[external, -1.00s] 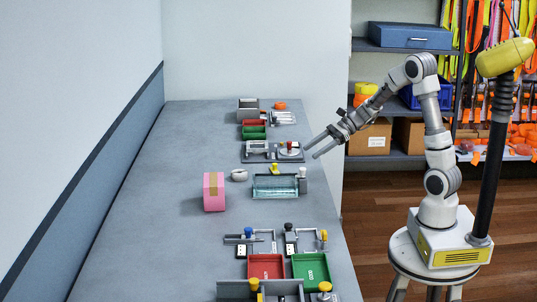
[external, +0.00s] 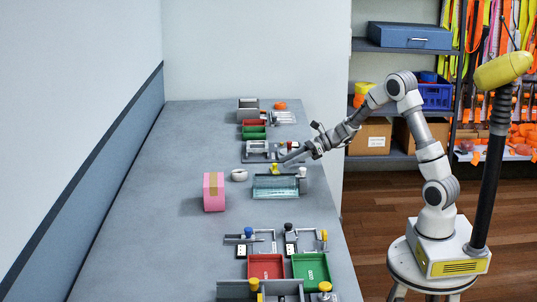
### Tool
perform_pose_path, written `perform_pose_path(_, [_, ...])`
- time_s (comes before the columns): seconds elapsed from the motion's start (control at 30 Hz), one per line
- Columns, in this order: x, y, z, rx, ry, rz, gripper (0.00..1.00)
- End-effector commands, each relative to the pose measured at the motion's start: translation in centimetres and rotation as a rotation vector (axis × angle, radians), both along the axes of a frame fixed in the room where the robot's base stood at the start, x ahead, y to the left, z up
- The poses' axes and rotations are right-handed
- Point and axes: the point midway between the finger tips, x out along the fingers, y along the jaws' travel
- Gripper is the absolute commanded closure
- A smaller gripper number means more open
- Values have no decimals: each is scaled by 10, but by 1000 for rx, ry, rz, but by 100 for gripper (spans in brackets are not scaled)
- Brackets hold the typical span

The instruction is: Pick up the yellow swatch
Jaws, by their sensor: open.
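A small yellow piece (external: 275,169) stands at the back edge of the clear glass-like tray (external: 276,188) on the grey bench. It is the likeliest yellow swatch, but it is too small to make out its shape surely. My gripper (external: 284,161) is open, pointing left and down, just above and right of the yellow piece. The fingers look empty and apart from it. Depth between them is hard to judge from this view. The fingers partly cover the grey fixture behind.
A pink block (external: 214,191) and a white roll (external: 239,175) stand left of the clear tray. A red tray (external: 266,266) and a green tray (external: 311,267) lie nearer, among yellow-knobbed fixtures. The bench's left side is clear.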

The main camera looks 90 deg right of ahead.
Motion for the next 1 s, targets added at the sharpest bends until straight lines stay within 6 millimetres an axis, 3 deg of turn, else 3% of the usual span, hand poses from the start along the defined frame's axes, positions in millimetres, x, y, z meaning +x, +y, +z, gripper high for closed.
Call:
perform_pose_path(0.17, [8, 1, -4, 0, 0, 1, 41])
perform_pose_path(0.5, [50, 7, -20, 0, 0, 1, 41])
perform_pose_path(0.73, [51, 7, -19, 1, 0, -1, 41])
perform_pose_path(1.0, [51, 7, -19, 0, 0, 0, 90])
